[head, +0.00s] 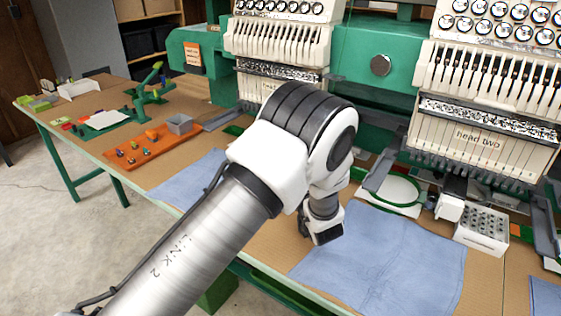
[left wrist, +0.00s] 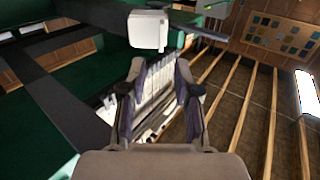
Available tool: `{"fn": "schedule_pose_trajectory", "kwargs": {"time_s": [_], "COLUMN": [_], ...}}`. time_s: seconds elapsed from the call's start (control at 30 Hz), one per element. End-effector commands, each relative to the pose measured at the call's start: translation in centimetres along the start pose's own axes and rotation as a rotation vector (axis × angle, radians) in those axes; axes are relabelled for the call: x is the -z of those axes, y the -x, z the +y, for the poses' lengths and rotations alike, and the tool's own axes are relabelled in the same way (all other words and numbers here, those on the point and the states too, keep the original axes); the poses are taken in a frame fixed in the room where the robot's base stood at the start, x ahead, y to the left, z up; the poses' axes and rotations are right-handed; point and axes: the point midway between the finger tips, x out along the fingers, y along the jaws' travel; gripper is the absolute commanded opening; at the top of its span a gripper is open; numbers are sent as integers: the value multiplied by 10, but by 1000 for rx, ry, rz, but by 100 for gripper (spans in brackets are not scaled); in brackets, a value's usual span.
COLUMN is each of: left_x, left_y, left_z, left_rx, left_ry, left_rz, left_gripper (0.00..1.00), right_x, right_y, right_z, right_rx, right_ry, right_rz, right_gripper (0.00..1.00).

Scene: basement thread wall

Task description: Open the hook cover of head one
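Head one (head: 275,40) is the left white-fronted embroidery head on the green machine; my left arm hides its lower part and the area beneath it. In the left wrist view a white block (left wrist: 148,30), perhaps the hook cover of head one, stands just beyond my left fingertips, slightly left of centre. Whether it is open or shut I cannot tell. My left gripper (left wrist: 158,70) is open, with a gap between its two fingers and nothing held; the fingers appear apart from the block. My right gripper is not seen.
Head two (head: 480,140) is at the right, with a white block (head: 449,207) below it. A hoop (head: 392,190) and a white perforated box (head: 482,232) are near it. Blue cloth (head: 380,260) covers the table front. An orange tray (head: 138,151) and grey bin (head: 180,124) lie left.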

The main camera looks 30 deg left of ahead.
Motion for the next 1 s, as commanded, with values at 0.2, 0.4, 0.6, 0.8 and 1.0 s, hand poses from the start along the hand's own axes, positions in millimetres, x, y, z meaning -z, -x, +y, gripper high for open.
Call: {"fn": "schedule_pose_trajectory", "kwargs": {"time_s": [0.2,0.4,0.6,0.8,1.0], "left_x": [0,0,6,2,-13], "left_y": [11,11,14,8,-8], "left_z": [0,0,12,10,-28], "left_rx": [1,1,-73,-230,-322], "left_ry": [0,-18,-481,-1314,-1561], "left_rz": [0,0,63,261,324], "left_gripper": [31,54,54,54,54], "right_x": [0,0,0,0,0], "right_y": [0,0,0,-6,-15], "right_z": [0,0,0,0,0], "right_rx": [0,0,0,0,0], "right_ry": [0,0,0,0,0], "right_rz": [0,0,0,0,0], "right_gripper": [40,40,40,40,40]}}
